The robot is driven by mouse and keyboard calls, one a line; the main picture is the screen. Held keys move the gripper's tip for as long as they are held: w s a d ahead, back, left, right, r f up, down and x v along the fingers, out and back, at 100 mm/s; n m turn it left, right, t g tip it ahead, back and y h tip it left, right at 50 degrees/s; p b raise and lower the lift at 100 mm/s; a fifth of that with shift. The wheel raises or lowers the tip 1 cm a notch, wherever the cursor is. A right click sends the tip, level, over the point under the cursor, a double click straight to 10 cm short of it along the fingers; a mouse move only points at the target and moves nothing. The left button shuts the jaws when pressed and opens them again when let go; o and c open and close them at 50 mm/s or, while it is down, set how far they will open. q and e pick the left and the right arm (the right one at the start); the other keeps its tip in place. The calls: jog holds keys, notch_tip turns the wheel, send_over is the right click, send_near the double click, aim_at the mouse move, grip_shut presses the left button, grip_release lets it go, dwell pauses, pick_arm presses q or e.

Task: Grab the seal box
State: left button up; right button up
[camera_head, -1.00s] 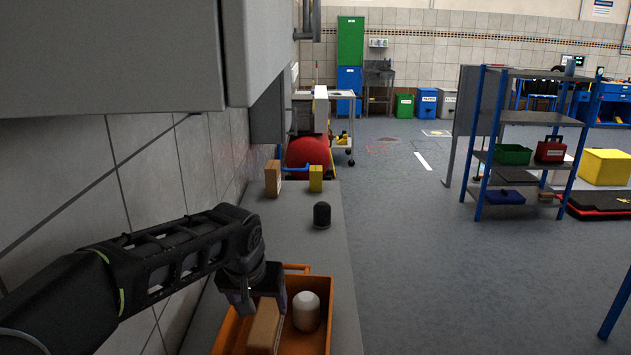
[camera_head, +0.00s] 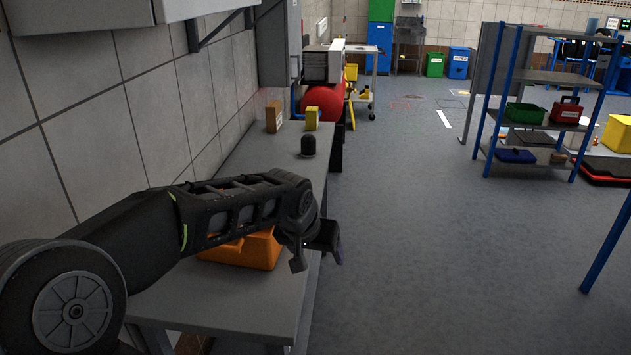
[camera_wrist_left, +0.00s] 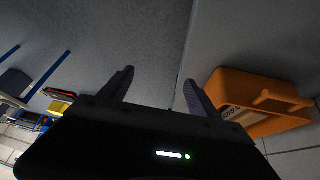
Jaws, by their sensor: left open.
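An orange bin (camera_head: 262,250) stands on the grey bench, partly hidden behind my left arm; it also shows in the left wrist view (camera_wrist_left: 250,85) at the right. A tan box with a white label (camera_wrist_left: 233,113) lies inside it. I cannot tell whether this is the seal box; its label is too small to read. A brown box with a pale label (camera_head: 273,117) stands farther along the bench against the wall. My left gripper (camera_head: 318,256) is open and empty, beside the bin near the bench's right edge. It also shows in the left wrist view (camera_wrist_left: 158,78). My right gripper is not in view.
A yellow box (camera_head: 312,119) and a dark domed cylinder (camera_head: 308,146) stand on the bench (camera_head: 250,305) beyond the bin. A tiled wall bounds the bench on the left. Open floor (camera_head: 410,250) lies to the right, with a blue-posted shelf (camera_head: 540,90) beyond.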

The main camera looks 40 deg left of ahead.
pick_arm(q)
jog(key=w+d+f+m+h, duration=0.1)
jog(key=d+f+h, duration=0.1)
jog(key=d+f, duration=0.7)
jog(key=w+d+f+m+h, duration=0.1)
jog(key=d+f+h, duration=0.1)
jog(key=d+f, duration=0.75)
jog(key=s+d+f+g, duration=0.1)
jog(key=s+d+f, duration=0.2)
jog(key=s+f, duration=0.4)
jog(key=s+d+f+g+h, duration=0.1)
jog(key=s+d+f+g, duration=0.1)
jog(key=s+d+f, duration=0.2)
jog(key=s+d+f+g, duration=0.2)
jog(key=s+d+f, duration=0.2)
jog(key=s+f, duration=0.6)
jog(key=shift+s+f, duration=0.15)
jog(key=shift+s, duration=1)
jog(key=shift+c, duration=0.2)
